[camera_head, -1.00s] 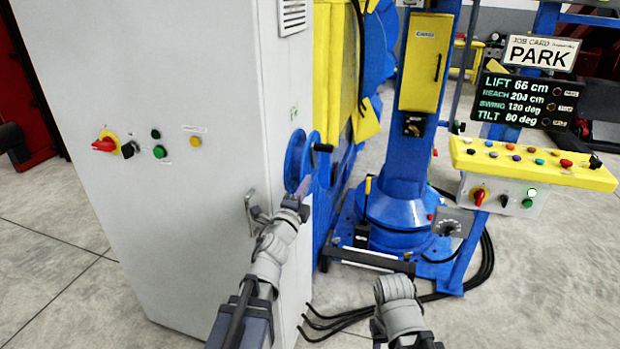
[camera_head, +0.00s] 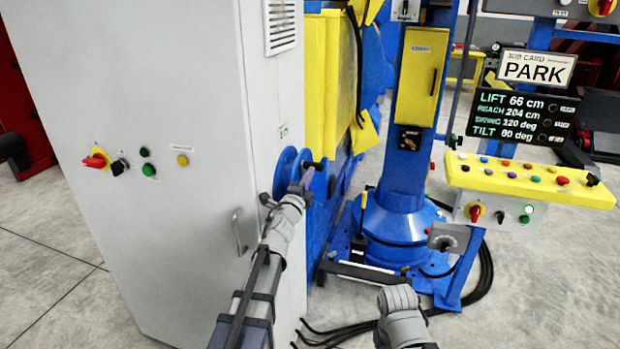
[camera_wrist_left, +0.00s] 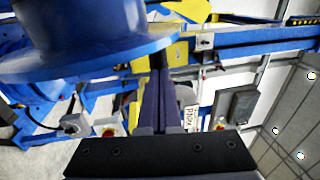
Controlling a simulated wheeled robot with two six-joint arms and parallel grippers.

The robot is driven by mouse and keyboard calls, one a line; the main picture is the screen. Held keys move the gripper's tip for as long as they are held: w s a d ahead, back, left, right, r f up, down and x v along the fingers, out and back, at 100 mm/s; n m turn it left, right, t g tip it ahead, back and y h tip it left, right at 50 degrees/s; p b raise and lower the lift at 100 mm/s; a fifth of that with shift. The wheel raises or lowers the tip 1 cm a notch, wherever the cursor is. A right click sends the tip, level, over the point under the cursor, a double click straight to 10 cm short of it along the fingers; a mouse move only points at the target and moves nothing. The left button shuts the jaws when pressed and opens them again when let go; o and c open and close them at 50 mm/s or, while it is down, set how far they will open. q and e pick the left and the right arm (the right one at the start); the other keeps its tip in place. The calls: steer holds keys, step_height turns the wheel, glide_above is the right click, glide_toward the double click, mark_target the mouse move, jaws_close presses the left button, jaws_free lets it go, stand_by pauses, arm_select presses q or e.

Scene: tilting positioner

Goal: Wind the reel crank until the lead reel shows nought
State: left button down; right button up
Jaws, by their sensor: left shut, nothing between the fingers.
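The blue lead reel (camera_head: 284,174) sits on the right side of the grey cabinet, with its dark crank handle (camera_head: 313,165) sticking out. My left gripper (camera_head: 306,178) is in front of the reel's right part, just below the handle. Its fingers are shut and empty; I cannot tell whether they touch the crank. In the left wrist view the blue reel (camera_wrist_left: 85,40) fills the upper left, and the shut fingers (camera_wrist_left: 160,75) point up past its rim. No reading on the reel is legible. My right arm shows at the bottom, but its gripper does not.
The grey cabinet (camera_head: 150,240) with a door handle stands left of my left arm. The blue positioner column (camera_head: 405,175) stands behind. A yellow-topped button panel (camera_head: 530,180), a PARK card (camera_head: 538,68) and a TILT 80 display (camera_head: 523,116) are at right. Black cables lie on the floor.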

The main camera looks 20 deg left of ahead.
arm_select(q)
steer(key=shift+w+r+p, duration=0.55)
steer(key=shift+w+r, duration=0.05)
steer(key=shift+w, duration=0.05)
steer(key=shift+f, duration=0.1)
steer(key=shift+s, duration=0.1)
